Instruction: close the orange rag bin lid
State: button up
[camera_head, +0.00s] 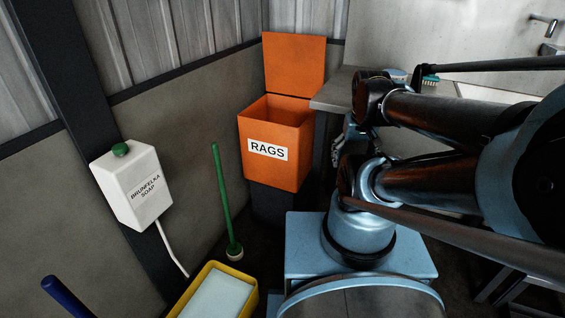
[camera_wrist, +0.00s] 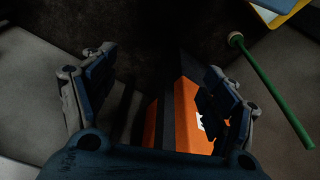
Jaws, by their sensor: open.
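The orange rag bin (camera_head: 272,171) stands against the wall corner in the head view, with a white RAGS label on its front. Its orange lid (camera_head: 294,63) stands upright at the back, so the bin is open. In the wrist view, part of the orange bin (camera_wrist: 188,118) shows between and behind the fingers; the lid cannot be made out there. My gripper (camera_wrist: 150,85) is open and empty in the wrist view, its fingers wide apart. In the head view, my arm is right of the bin and the fingers are mostly hidden or too dark to make out.
A grey bench (camera_head: 340,90) stands right beside the bin. A white soap dispenser (camera_head: 133,186) hangs at left. A green-handled brush (camera_head: 222,195) leans left of the bin, and also shows in the wrist view (camera_wrist: 273,88). A yellow tub (camera_head: 190,308) sits on the floor in front.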

jog(key=c, duration=0.9)
notch_tip(320, 180, up, 2)
grip_shut()
jog(key=w+a+r+m+t, duration=0.1)
jog(key=w+a+r, duration=0.1)
jog(key=w+r, duration=1)
jog(key=w+a+r+m+h, duration=0.1)
jog(key=w+r, duration=0.8)
jog(key=w, duration=0.7)
jog(key=w+a+r+m+t, duration=0.1)
jog(key=w+a+r, duration=0.1)
jog(key=w+r, duration=1)
jog(key=w+a+r+m, duration=0.1)
jog(key=w+a, duration=0.1)
jog(key=w, duration=0.7)
jog(key=w+a+r+m, duration=0.1)
jog(key=w+a, duration=0.2)
jog(key=w, duration=0.7)
notch_tip(320, 180, down, 10)
jog(key=shift+s+d+h, duration=0.2)
jog(key=shift+h, duration=0.2)
